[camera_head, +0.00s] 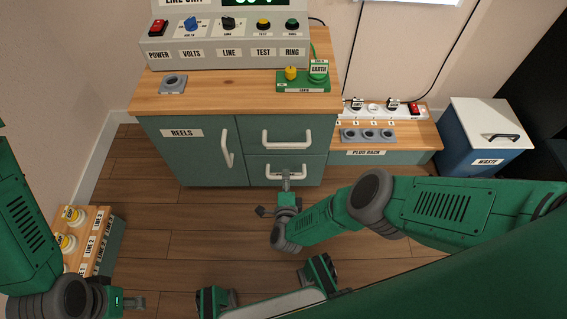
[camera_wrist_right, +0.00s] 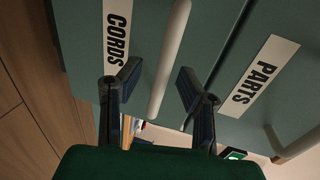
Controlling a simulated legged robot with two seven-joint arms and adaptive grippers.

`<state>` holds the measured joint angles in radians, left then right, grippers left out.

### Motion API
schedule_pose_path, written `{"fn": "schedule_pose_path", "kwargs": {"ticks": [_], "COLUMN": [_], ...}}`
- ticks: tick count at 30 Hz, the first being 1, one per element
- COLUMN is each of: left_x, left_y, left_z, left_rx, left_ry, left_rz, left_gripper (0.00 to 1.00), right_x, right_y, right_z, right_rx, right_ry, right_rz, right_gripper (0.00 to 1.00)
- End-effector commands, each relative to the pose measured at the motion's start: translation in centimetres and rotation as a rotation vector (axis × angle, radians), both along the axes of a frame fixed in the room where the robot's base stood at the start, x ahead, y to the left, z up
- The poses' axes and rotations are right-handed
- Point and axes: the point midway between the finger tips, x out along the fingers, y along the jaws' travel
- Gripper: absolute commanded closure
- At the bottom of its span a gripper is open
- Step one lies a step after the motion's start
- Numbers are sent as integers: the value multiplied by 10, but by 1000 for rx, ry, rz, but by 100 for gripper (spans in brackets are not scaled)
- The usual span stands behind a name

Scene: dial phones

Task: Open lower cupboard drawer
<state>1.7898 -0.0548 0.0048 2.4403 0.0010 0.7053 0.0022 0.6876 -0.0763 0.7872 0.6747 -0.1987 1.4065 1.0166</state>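The green cupboard (camera_head: 190,178) has a wooden top. Its lower drawer (camera_head: 262,180), with a white bar handle (camera_head: 272,172), looks closed. The wrist view shows this drawer sideways, labelled CORDS (camera_wrist_right: 117,40), with its handle (camera_wrist_right: 172,55) running between my fingers. My right gripper (camera_head: 287,179) is at this handle in the head view. Its fingers (camera_wrist_right: 155,95) are apart, one on each side of the handle, with gaps visible; contact at the tips cannot be told. My left gripper (camera_head: 136,303) is low at the left, away from the cupboard; its finger opening is unclear.
The upper drawer (camera_head: 258,128), labelled PARTS (camera_wrist_right: 260,75), and the REELS door (camera_head: 180,150) look closed. A plug rack (camera_head: 400,157) stands right of the cupboard, then a blue waste bin (camera_head: 460,140). A line box (camera_head: 93,225) stands at left. Floor (camera_head: 205,215) before the cupboard is clear.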

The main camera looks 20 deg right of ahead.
Motion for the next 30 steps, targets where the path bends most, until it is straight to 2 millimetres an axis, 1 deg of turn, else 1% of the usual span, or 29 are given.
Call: {"fn": "schedule_pose_path", "kwargs": {"ticks": [5, 13, 14, 15, 16, 25, 30], "left_x": [10, 11, 11, 11, 11, 10, 10], "left_y": [-1, -5, -5, -5, -5, -3, 3], "left_z": [0, 1, 1, 1, 1, 2, 12], "left_rx": [-2, 3, 3, 2, 2, 1, 9], "left_ry": [1, 0, 0, 0, 0, -1, -1], "left_rz": [3, 2, 2, 2, 2, 2, 2], "left_gripper": [60, 60, 60, 60, 60, 60, 60], "right_x": [9, 10, 10, 10, 10, 8, -6], "right_y": [-3, -6, -6, -6, -6, -5, -7], "right_z": [-2, -2, -2, -2, -2, -3, -3], "right_rx": [-2, 3, 3, 3, 2, 2, 9], "right_ry": [1, -1, -1, -1, -1, 2, 5], "right_rz": [-1, -1, -1, -1, 0, 2, 1], "right_gripper": [68, 68, 75, 89, 99, 100, 100]}}
